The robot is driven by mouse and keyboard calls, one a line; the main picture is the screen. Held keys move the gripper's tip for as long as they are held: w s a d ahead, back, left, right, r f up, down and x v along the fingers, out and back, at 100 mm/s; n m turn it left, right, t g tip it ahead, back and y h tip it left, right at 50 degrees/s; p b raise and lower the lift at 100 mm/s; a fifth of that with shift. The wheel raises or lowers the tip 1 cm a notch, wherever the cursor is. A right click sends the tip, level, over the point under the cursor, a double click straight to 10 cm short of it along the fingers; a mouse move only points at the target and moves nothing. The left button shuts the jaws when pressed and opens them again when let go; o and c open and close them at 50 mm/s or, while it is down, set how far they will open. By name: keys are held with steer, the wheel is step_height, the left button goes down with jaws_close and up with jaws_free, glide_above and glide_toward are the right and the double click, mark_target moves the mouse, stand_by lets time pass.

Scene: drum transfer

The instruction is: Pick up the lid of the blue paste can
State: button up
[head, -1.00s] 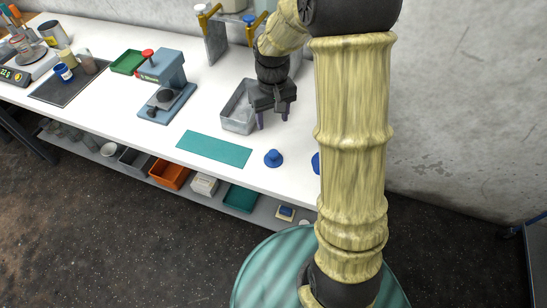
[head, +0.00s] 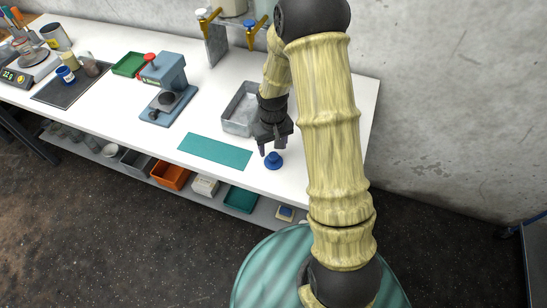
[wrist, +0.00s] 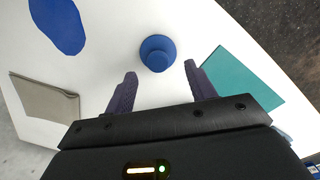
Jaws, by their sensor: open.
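The blue lid (head: 273,161), a round disc with a knob on top, lies on the white bench near its front edge. In the wrist view the lid (wrist: 157,53) is centred just beyond the fingertips, between their lines. My gripper (head: 274,150) is open and empty, pointing down over the lid, with the fingers apart from it. In the wrist view, a larger blue shape (wrist: 57,25) is at the upper left; whether it is the paste can I cannot tell. My arm hides that part of the bench in the head view.
A grey metal tray (head: 230,122) stands just behind my gripper. A teal mat (head: 214,151) lies to the left of the lid. A grey-blue press (head: 168,90) stands further left. The bench front edge is close to the lid.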

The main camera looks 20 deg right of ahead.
mark_target(274, 155)
steer(key=shift+f, duration=0.4)
steer(key=shift+w+d+f+p, duration=0.1)
steer(key=shift+f+p, duration=0.45)
steer(key=shift+f, duration=0.75)
steer(key=shift+w+d+f+p, duration=0.1)
steer(key=shift+f+p, duration=0.4)
steer(key=shift+f, duration=0.8)
steer(key=shift+c, duration=0.4)
steer(key=c, duration=0.9)
